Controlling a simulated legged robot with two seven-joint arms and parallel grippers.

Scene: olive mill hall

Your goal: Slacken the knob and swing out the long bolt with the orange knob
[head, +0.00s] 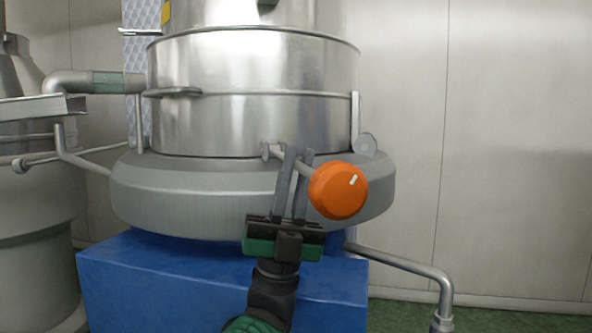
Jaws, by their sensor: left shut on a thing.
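The orange knob (340,190) with a white mark sits at the outer end of the long bolt (300,165). The bolt points out from the steel drum (250,125) toward the front right, and its inner end is at a small bracket (267,151) on the drum's lower wall. My left gripper (297,160) comes up from below in the head view. Its two grey fingers are closed around the bolt's shaft, just left of the knob. The fingers hide part of the shaft. My right gripper is not in view.
A wide grey ring housing (170,195) surrounds the drum's base and stands on a blue block (150,285). A bent pipe (410,265) runs out at the lower right. Another vessel (35,220) and pipes stand at the left. The space before the right wall is clear.

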